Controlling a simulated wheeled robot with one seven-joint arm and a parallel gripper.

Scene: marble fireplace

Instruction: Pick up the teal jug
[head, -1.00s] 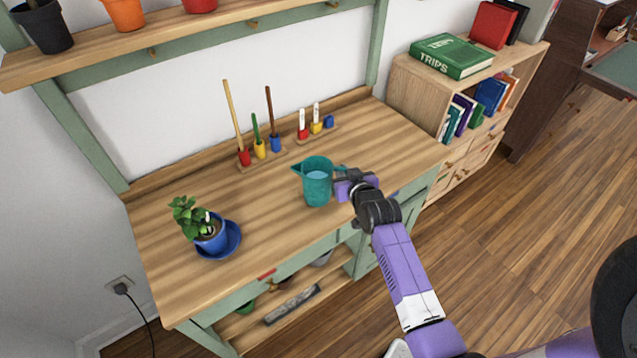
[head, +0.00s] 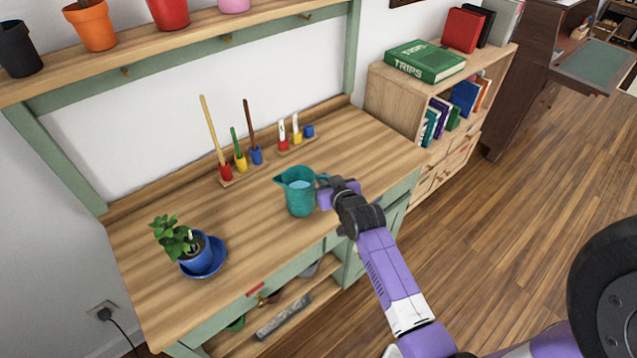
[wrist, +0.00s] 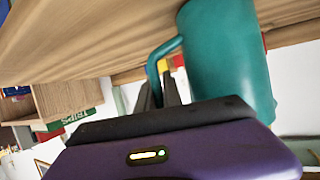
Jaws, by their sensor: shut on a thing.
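The teal jug (head: 299,199) stands upright at the front middle of the wooden workbench (head: 235,232), with its spout to the left and its handle to the right. Its inside looks pale blue. My gripper (head: 326,192) reaches in from the right and is shut on the handle. In the wrist view, the jug's body (wrist: 228,65) fills the upper right, and the dark fingers (wrist: 162,95) meet at the curved handle. The fingers partly hide the handle. I cannot tell whether the jug's base touches the bench or is just clear of it.
A potted plant on a blue saucer (head: 214,267) stands left of the jug. Brushes in a wooden holder (head: 243,174) and a smaller rack (head: 298,144) stand behind it. A shelf with flowerpots (head: 170,14) hangs above. A bookcase (head: 395,95) stands right. Bare bench surrounds the jug.

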